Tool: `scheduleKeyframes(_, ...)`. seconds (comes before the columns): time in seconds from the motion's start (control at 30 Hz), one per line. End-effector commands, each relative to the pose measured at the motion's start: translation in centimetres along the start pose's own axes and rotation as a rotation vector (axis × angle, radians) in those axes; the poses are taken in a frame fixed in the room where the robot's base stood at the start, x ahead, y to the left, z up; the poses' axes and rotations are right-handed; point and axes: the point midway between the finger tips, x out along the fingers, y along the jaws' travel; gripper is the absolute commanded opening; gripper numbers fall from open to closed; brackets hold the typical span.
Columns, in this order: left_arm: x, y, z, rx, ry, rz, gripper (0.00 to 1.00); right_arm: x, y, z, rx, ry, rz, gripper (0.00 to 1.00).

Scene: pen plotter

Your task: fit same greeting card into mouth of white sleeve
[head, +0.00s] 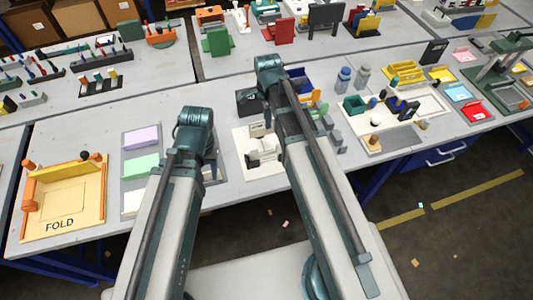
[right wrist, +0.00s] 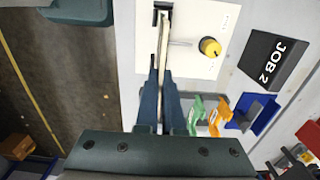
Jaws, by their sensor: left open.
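In the right wrist view my right gripper (right wrist: 161,72) is closed on a thin, cream card (right wrist: 163,40), seen edge-on between its fingers. The card's far end is at a small black holder (right wrist: 163,6) on a white board (right wrist: 200,12); I cannot tell whether they touch. The white board also shows in the head view (head: 240,143), bearing small white and grey parts. I cannot make out the white sleeve or its mouth for certain. My left gripper (head: 213,170) is open beside the card tray, largely hidden behind its arm.
A grey tray with lilac (head: 141,138), green (head: 141,167) and white (head: 132,202) cards lies left. An orange FOLD station (head: 60,205) stands further left.

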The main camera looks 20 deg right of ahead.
Motion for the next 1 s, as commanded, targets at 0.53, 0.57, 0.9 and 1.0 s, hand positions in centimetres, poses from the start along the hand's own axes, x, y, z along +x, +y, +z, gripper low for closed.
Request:
scheduleKeyframes(0.53, 10.5, 1.0, -0.6, -0.001, 0.0, 0.0, 0.5, 10.6, 0.0, 0.0, 0.001, 0.0, 0.0, 0.0)
scheduleKeyframes(0.57, 11.0, 1.0, -0.7, -0.001, 0.0, 0.0, 0.5, 11.1, 0.0, 0.0, 0.001, 0.0, 0.0, 0.0)
scheduleKeyframes(0.9, 12.2, 1.2, -0.7, 0.0, 0.0, 0.0, 0.5, 12.3, 0.0, 0.0, 0.001, 0.0, 0.0, 0.0)
scheduleKeyframes(1.0, 12.8, 1.2, -0.8, 0.0, 0.0, 0.0, 0.5, 12.9, 0.0, 0.0, 0.001, 0.0, 0.0, 0.0)
